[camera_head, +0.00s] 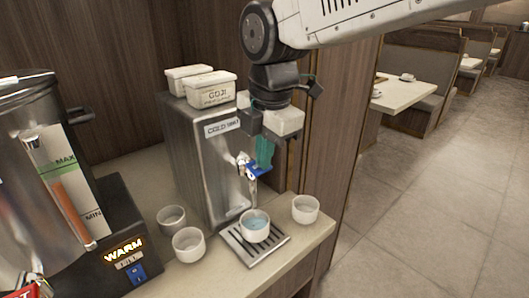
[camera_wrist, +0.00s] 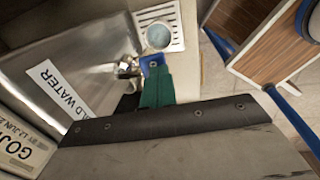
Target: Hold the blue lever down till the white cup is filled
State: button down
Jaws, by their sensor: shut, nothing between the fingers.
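The blue lever (camera_head: 262,170) sits on the tap of the steel cold water dispenser (camera_head: 190,150). My gripper (camera_head: 264,152) is shut and empty, its green fingertips right at the top of the lever; they look to be touching it. In the wrist view the fingertips (camera_wrist: 156,88) meet the lever (camera_wrist: 151,61). The white cup (camera_head: 255,235) stands upright on the drip tray (camera_head: 232,248) under the tap, with bluish water in it. It also shows in the wrist view (camera_wrist: 158,37). A pale streak hangs between tap and cup; I cannot tell if it is flowing water.
White cups stand right (camera_head: 305,209) and left (camera_head: 188,245) of the tray, with a greyer cup (camera_head: 171,218) behind. A warm dispenser (camera_head: 110,245) stands at left. Goji tubs (camera_head: 212,90) sit on the cold dispenser. The counter's edge is close on the right.

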jog(key=shift+r, duration=0.15)
dwell(0.6)
jog(key=shift+r, duration=0.75)
notch_tip(320, 180, up, 14)
jog(key=shift+s+d, duration=0.2)
dwell(0.4)
